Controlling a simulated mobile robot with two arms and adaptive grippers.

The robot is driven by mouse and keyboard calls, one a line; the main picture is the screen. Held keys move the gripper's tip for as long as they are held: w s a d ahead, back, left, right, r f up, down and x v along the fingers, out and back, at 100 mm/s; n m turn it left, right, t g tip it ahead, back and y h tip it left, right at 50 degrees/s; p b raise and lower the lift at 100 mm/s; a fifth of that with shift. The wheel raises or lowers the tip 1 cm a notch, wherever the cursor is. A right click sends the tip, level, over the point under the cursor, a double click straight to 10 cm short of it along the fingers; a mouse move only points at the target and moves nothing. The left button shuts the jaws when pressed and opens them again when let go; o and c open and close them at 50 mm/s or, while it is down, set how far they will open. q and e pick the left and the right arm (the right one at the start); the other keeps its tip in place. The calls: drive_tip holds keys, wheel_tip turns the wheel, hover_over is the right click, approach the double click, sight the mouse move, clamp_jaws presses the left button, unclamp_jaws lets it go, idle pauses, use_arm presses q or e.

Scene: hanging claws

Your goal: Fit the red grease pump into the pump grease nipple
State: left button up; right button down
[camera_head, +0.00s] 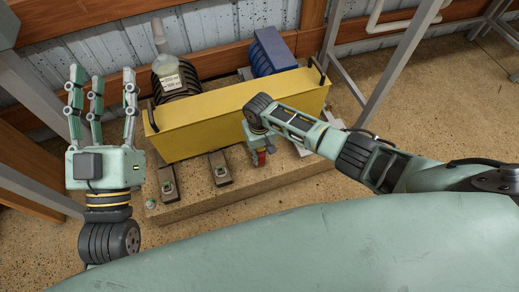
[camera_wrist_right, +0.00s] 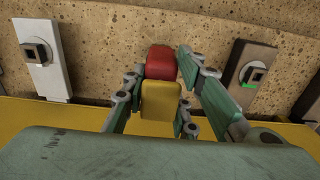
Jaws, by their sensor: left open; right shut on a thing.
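My right gripper (camera_head: 260,146) is shut on the red grease pump (camera_head: 258,158), above the front part of the wooden platform. In the right wrist view the right gripper's fingers (camera_wrist_right: 160,85) stand on both sides of the pump's red end (camera_wrist_right: 161,60) and a yellow block (camera_wrist_right: 161,102). The pump's lower end is hidden. Small plates with square fittings stand near it: a white one (camera_wrist_right: 44,72) and a brown one (camera_wrist_right: 248,80). I cannot tell which one is the pump grease nipple. My left gripper (camera_head: 101,88) is open and empty, fingers up, at the left.
A yellow box-like cover (camera_head: 235,100) with black handles stands behind the fittings. A blue motor-like unit (camera_head: 272,52) and a dark ribbed unit (camera_head: 178,80) with a clear bottle (camera_head: 166,62) are behind it. Two fittings (camera_head: 168,184) (camera_head: 219,170) sit on the platform (camera_head: 200,203).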

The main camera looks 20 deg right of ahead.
drive_tip(key=c, duration=1.3)
unclamp_jaws()
drive_tip(key=shift+c, duration=0.2)
